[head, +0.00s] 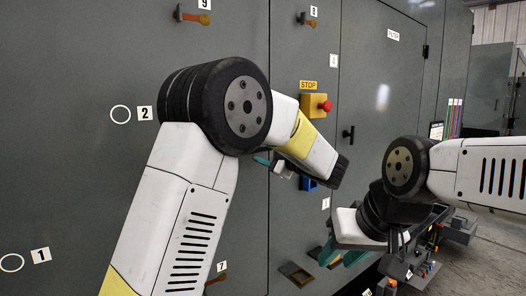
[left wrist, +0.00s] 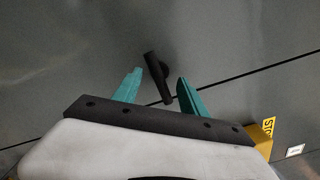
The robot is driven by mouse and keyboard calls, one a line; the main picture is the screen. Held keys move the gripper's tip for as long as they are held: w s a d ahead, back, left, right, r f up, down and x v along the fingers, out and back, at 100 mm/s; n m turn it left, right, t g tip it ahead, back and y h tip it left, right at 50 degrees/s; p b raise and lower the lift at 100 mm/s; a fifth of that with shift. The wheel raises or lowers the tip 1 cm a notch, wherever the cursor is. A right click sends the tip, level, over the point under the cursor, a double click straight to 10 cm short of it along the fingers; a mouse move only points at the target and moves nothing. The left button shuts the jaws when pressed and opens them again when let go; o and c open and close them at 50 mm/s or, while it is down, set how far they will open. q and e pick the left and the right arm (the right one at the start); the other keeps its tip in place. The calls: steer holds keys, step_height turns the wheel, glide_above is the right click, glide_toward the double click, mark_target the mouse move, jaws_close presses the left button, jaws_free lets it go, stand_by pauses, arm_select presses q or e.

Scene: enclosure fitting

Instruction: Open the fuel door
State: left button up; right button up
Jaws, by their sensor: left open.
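The left wrist view shows a dark bar handle (left wrist: 157,77) on a grey panel (left wrist: 70,55), beside a door seam. My left gripper (left wrist: 155,88) is open, with one teal finger on each side of the handle. I see no clear contact. In the head view my left gripper (head: 264,160) is at the enclosure front, and my arm hides this handle. No fuel door label is readable. My right gripper (head: 342,256) is low at the right, partly hidden by its own wrist; its teal fingers are too unclear to judge.
A yellow stop box with a red button (head: 317,106) sticks out near my left forearm. Another door, with a label that seems to read FILTER (head: 393,35), has a black handle (head: 348,133). Orange-tipped fittings (head: 192,17) project at the top. Floor shows at far right.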

arm_select(q)
steer(key=shift+w+a, duration=0.45)
steer(key=shift+w, duration=0.1)
